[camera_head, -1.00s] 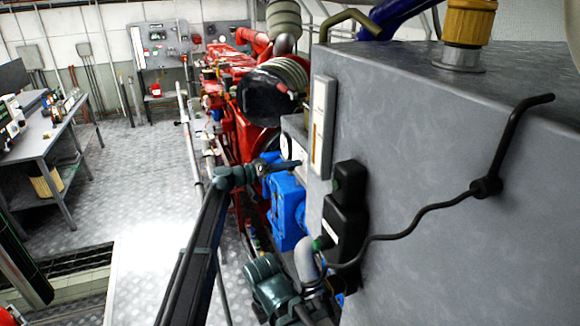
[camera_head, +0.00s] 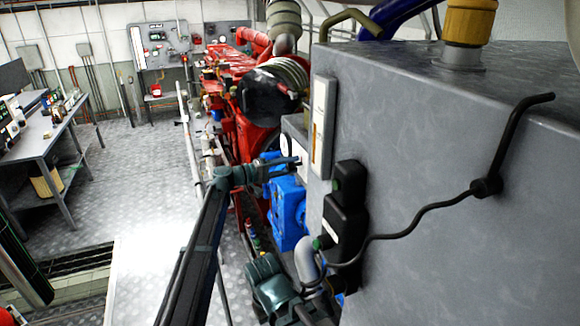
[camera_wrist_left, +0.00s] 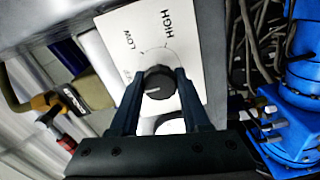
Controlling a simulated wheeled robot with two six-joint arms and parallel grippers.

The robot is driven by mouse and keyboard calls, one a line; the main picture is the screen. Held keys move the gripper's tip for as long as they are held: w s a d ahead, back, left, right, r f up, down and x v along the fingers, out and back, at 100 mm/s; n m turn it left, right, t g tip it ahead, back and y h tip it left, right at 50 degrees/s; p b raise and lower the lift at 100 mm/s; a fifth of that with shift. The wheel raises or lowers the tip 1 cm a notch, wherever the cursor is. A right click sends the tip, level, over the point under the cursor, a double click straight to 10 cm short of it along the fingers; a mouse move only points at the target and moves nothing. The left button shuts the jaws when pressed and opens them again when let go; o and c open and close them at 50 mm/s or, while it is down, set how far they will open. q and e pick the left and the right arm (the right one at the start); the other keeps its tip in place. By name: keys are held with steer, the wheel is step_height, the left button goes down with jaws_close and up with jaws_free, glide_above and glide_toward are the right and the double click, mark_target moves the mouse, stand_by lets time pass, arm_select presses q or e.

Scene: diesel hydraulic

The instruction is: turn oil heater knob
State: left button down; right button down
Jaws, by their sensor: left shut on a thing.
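The oil heater knob (camera_wrist_left: 159,84) is a round black dial with a light pointer line on a white plate (camera_wrist_left: 135,25) marked LOW and HIGH, seen in the left wrist view. My left gripper (camera_wrist_left: 158,95) has one finger on each side of the knob and is shut on it. In the head view my left gripper (camera_head: 290,163) reaches from the left to the white plate (camera_head: 300,152) on the small grey box beside the big tank. The knob itself is hidden there by the gripper.
A large grey tank (camera_head: 440,140) fills the right side, with a black cable (camera_head: 430,215) along it. A blue pump (camera_head: 287,210) sits below the gripper. A red engine (camera_head: 215,75) stands behind. Open floor (camera_head: 135,160) lies to the left.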

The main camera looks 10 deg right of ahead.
stand_by(0.5)
arm_select(q)
steer(key=shift+c, duration=1.9)
jaws_free()
steer(key=s+a, duration=0.2)
steer(key=a, duration=1.1)
steer(key=shift+s+a, duration=0.3)
steer(key=shift+a, duration=0.05)
